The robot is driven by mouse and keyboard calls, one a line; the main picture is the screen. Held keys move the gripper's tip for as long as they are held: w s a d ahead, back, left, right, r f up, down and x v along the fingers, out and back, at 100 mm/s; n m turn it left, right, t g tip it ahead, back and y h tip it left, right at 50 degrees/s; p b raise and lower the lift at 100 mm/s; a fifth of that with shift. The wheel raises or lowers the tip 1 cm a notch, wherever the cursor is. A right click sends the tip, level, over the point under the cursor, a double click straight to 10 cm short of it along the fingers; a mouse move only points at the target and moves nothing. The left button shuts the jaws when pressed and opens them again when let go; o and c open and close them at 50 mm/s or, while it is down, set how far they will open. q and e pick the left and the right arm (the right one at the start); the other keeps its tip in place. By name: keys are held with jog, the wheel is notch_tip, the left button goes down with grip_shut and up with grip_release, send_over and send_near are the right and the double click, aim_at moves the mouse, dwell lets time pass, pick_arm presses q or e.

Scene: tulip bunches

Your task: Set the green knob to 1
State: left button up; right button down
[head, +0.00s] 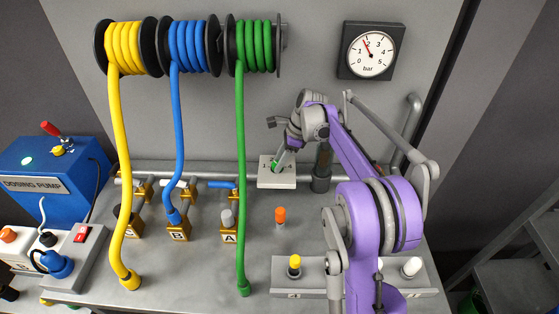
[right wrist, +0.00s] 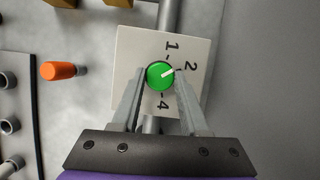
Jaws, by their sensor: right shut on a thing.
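The green knob (right wrist: 160,76) sits on a white dial plate (right wrist: 126,70) marked 1, 2 and 4. The mark between 2 and 4 is hidden behind a finger. The knob's white pointer line points right and slightly up, toward the 2. My right gripper (right wrist: 158,86) has its fingers on either side of the knob, shut on it. In the head view, the right gripper (head: 279,160) reaches down to the knob (head: 274,165) on its plate (head: 284,184). My left gripper is not in view.
A round gauge (head: 370,52) on the wall has its red needle between 1 and 2 bar. An orange peg (head: 280,215) stands in front of the plate. Yellow, blue and green (head: 240,180) hoses hang to the left.

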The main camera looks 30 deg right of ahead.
jog(key=shift+n, duration=0.3)
jog(key=n+g, duration=0.1)
jog(key=n, duration=0.2)
jog(key=shift+w+y, duration=0.15)
jog(key=shift+y, duration=0.15)
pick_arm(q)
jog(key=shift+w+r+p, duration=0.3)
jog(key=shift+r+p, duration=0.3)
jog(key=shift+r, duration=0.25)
pick_arm(e)
jog(key=shift+w+n+g, duration=0.1)
jog(key=shift+n+g, duration=0.7)
jog(key=shift+n, duration=1.1)
jog(key=shift+c, duration=2.1)
grip_release()
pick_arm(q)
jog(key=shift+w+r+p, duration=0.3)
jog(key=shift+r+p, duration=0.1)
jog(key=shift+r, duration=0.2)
pick_arm(e)
notch_tip(320, 180, up, 10)
